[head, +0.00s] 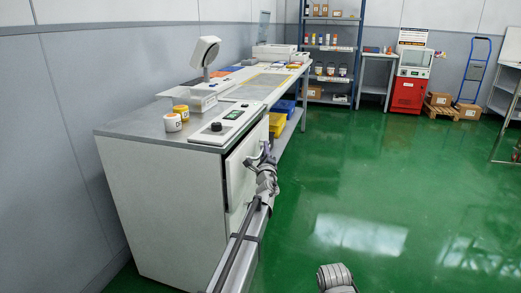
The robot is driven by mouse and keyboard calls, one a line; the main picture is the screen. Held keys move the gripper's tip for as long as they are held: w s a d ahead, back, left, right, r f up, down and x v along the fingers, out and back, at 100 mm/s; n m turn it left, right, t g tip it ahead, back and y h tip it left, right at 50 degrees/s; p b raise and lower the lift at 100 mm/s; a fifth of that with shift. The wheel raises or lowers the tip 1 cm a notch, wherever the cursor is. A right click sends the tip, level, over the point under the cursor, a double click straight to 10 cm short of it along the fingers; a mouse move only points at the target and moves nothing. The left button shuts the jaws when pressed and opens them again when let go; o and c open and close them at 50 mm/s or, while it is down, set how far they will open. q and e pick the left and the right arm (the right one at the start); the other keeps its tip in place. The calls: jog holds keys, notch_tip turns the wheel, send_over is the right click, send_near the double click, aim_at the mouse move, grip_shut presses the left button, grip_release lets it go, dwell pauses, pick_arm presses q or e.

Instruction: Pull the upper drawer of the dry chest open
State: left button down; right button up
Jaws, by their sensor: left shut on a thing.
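The dry chest (165,205) is the white cabinet with a grey top at the left of the head view. The pale front of its upper drawer (236,180) faces right, with a grey handle near its far upper part. My left gripper (263,158) is at that handle and shut on it. The gripper and forearm hide part of the drawer front and what lies below it. I cannot tell clearly how far the drawer front stands out from the chest. My right gripper's fingers do not show.
The green floor (400,200) to the right is clear.

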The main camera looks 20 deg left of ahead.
pick_arm(q)
jog(key=d, duration=2.2)
jog(key=shift+s+d, duration=0.4)
jog(key=shift+s, duration=0.05)
jog(key=c, duration=0.8)
grip_release()
jog(key=shift+c, duration=0.2)
jog(key=b+v, duration=0.1)
jog(key=v, duration=0.6)
jog(key=shift+s+b, duration=0.35)
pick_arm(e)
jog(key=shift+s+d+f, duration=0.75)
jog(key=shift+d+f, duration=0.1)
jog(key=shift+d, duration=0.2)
pick_arm(q)
jog(key=shift+d+f, duration=0.1)
